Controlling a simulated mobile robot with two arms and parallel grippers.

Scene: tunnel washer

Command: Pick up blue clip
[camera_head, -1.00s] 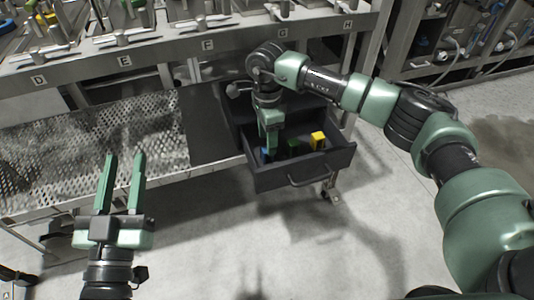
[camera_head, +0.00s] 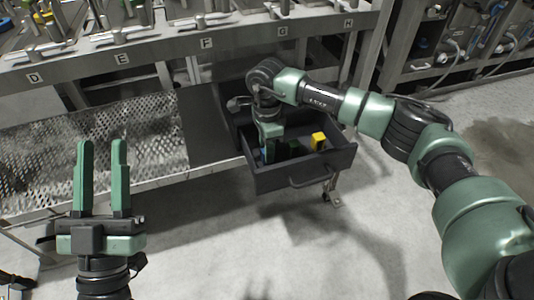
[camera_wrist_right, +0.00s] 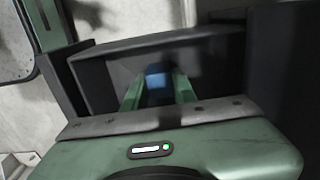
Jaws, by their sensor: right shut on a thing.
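The blue clip (camera_wrist_right: 157,79) is between the green fingers of my right gripper (camera_wrist_right: 158,90) in the right wrist view, inside the dark drawer. In the head view my right gripper (camera_head: 270,152) reaches down into the drawer (camera_head: 300,178) at its left side. A little blue of the clip (camera_head: 263,156) shows beside the fingers. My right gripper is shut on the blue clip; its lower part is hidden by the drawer. My left gripper (camera_head: 103,180) is open and empty, with its fingers pointing up, at the lower left of the head view.
A yellow clip (camera_head: 318,141) and a dark green clip (camera_head: 295,149) lie in the drawer to the right of my right gripper. The drawer walls surround it closely. A perforated metal shelf (camera_head: 90,150) is at left. A lettered rail (camera_head: 170,43) runs above.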

